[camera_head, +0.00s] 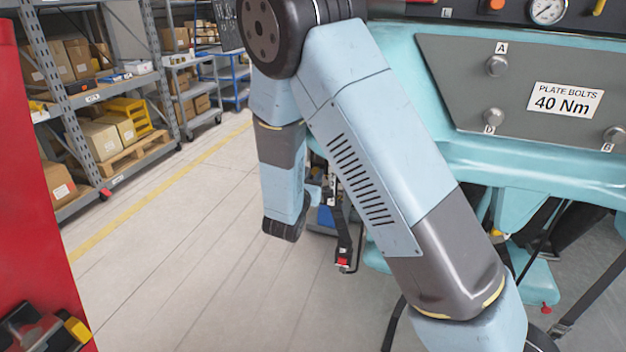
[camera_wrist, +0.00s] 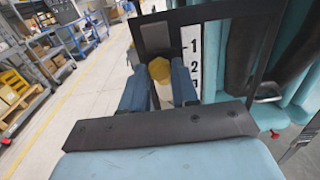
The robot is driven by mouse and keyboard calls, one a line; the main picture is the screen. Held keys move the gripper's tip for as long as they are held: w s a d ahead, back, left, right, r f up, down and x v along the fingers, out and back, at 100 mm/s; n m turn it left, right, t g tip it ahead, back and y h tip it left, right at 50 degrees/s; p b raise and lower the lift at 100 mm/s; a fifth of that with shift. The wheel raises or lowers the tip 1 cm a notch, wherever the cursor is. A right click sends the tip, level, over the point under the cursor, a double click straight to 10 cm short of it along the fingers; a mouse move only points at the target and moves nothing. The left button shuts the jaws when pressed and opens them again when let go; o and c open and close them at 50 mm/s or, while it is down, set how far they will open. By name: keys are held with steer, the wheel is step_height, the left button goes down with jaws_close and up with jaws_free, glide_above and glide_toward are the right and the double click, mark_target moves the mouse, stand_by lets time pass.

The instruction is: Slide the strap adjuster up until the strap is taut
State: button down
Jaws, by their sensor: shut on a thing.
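In the wrist view my gripper (camera_wrist: 158,88) has its two blue fingers closed around a yellow piece (camera_wrist: 159,69), which looks like the strap adjuster's grip. The piece sits in front of a dark upright band or frame (camera_wrist: 153,36). A white scale with black numbers (camera_wrist: 190,45) stands right beside it. I cannot tell from this view how slack or taut the strap is.
The turquoise coaster car (camera_head: 540,160) fills the right of the head view, with a grey bolted plate (camera_head: 470,75). A black strap with a red buckle (camera_head: 343,262) hangs behind my arm. Shelves with boxes (camera_head: 110,130) stand left. A red cabinet (camera_head: 30,200) is near left. The floor between is clear.

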steer(key=c, duration=0.9)
jaws_free()
steer(key=shift+o, duration=0.2)
steer(key=v, duration=1.3)
steer(key=shift+s+a, duration=0.15)
steer(key=shift+s, duration=0.2)
